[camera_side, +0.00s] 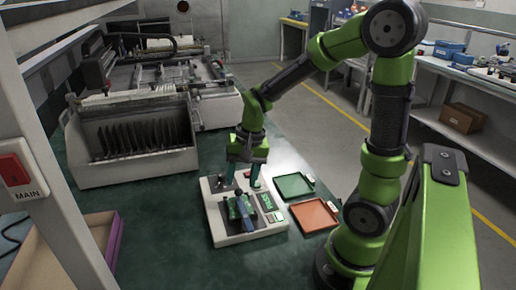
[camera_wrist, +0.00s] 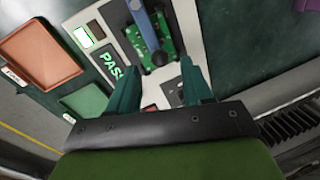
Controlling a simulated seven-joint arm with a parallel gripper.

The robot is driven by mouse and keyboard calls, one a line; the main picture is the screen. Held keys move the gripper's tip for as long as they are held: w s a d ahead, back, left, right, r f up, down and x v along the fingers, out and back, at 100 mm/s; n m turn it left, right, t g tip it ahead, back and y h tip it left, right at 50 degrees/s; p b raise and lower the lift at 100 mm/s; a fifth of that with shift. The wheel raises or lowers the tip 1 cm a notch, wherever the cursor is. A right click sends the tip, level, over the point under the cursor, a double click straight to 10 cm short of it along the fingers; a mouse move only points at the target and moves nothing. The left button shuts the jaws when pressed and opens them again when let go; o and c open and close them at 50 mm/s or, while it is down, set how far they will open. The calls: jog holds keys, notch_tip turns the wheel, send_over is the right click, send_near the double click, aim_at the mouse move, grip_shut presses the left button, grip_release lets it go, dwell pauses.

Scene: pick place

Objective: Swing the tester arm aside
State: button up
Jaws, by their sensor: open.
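The tester (camera_side: 222,222) is a pale box on the green bench, with a green circuit board (camera_wrist: 168,22) on its top. The tester arm (camera_wrist: 143,20), a blue bar, lies across the board and ends in a dark round knob (camera_wrist: 158,59); the bar also shows in the side view (camera_side: 244,212). My gripper (camera_side: 243,182) is open and empty, pointing down over the far part of the tester. In the wrist view my gripper (camera_wrist: 160,70) has the knob just ahead of the gap between its fingertips. Whether a finger touches anything is unclear.
A green display on the tester reads PASS (camera_wrist: 111,62). A green tray (camera_side: 294,185) and a red tray (camera_side: 315,215) lie right of the tester. A large machine with a slotted rack (camera_side: 140,140) stands behind left. Bench in front of the tester is clear.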

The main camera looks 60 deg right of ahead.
aim_at(239, 189)
jog(key=shift+w+a+f, duration=0.1)
jog(key=shift+w+f, duration=0.05)
jog(key=shift+f, duration=0.65)
jog(key=shift+w+a+f, duration=0.1)
jog(key=shift+f, duration=0.7)
grip_shut()
